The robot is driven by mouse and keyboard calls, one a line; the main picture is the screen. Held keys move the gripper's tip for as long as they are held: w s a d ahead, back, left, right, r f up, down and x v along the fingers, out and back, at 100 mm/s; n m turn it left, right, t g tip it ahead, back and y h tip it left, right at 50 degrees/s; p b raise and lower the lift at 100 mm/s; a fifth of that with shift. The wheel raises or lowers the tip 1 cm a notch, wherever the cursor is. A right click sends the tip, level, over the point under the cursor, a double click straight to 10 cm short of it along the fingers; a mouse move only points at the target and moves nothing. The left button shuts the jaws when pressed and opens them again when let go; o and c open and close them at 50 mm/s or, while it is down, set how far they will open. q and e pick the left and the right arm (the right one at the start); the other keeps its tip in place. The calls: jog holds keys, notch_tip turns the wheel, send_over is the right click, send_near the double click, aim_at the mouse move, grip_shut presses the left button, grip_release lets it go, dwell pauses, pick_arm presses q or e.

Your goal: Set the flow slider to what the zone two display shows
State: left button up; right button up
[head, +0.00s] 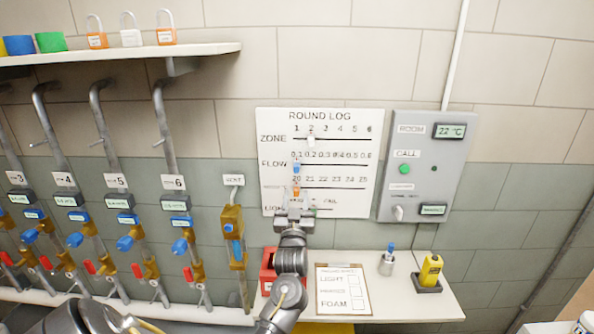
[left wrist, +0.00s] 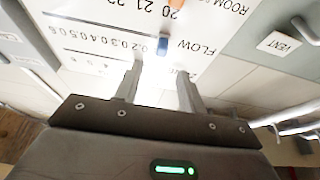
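The white round log board (head: 352,130) hangs on the wall with rows for zone, flow and more. The flow slider is a blue knob (head: 296,168) by the 0.1 mark, at the left end of its row. The white zone knob (head: 310,141) stands at 2. My left gripper (head: 294,212) is in front of the board's lower left. In the left wrist view, its two fingers (left wrist: 160,75) are apart, with the blue knob (left wrist: 163,45) just beyond the tips; nothing shows held. The zone two display is out of view. My right gripper is not in view.
An orange knob (head: 296,191) sits below the blue one, by 20. Valve pipes 3 to 6 with small, unreadable displays (head: 175,202) stand left. A grey panel (head: 428,165) is right.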

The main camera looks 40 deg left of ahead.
aim_at(296, 170)
pick_arm(q)
jog(key=shift+y, duration=0.3)
jog(key=p+x, duration=0.2)
jog(key=x, duration=0.3)
jog(key=p+x, duration=0.2)
jog(key=x, duration=0.3)
jog(key=shift+a+r, duration=0.1)
jog(key=shift+r, duration=0.2)
jog(key=shift+w+a, duration=0.3)
grip_shut()
